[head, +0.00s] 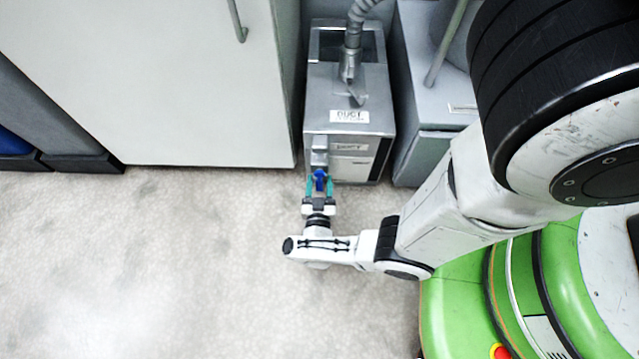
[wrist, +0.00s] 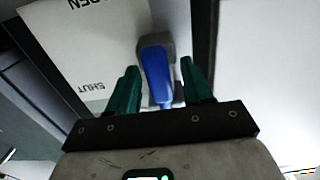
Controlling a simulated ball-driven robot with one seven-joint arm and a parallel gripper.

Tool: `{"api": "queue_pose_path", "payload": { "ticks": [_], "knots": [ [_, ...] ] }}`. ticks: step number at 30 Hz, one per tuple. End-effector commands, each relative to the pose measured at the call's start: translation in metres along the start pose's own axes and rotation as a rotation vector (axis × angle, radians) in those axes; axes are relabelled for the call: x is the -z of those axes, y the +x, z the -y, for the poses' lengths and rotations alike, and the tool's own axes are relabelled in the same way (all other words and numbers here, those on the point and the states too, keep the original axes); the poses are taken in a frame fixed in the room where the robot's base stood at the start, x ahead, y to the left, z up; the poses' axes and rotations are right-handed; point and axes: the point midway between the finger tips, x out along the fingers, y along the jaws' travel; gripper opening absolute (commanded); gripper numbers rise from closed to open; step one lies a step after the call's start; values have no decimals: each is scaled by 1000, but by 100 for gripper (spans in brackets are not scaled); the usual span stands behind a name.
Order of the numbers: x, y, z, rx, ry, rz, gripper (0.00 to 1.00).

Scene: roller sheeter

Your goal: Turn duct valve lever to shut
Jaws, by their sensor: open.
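The duct valve lever (wrist: 161,82) has a blue handle on a grey hub and sits on a pale panel in the wrist view. It also shows as a small blue piece on the front of the grey duct unit (head: 320,178) in the head view. My gripper (wrist: 162,82) is open, with one green finger on each side of the blue handle; I cannot tell if either touches it. In the head view my gripper (head: 320,184) is at the unit's front. The panel carries the word SHUT (wrist: 91,86) and a partly cut-off word ending in PEN at the top.
A white cabinet (head: 150,80) stands left of the duct unit, and a grey cabinet (head: 435,100) stands close on its right. A grey hose (head: 354,35) rises from the unit's top. The pale carpet (head: 150,270) in front is clear.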

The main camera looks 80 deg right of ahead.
Motion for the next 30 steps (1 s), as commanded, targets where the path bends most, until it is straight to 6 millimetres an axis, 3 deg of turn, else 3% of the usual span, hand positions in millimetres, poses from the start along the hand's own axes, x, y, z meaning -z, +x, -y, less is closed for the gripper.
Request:
{"api": "queue_pose_path", "payload": {
  "ticks": [6,21,30],
  "knots": [
    [0,0,0,0,0,0,49],
    [0,0,0,0,0,0,1],
    [0,0,0,1,0,0,0]
  ]
}}
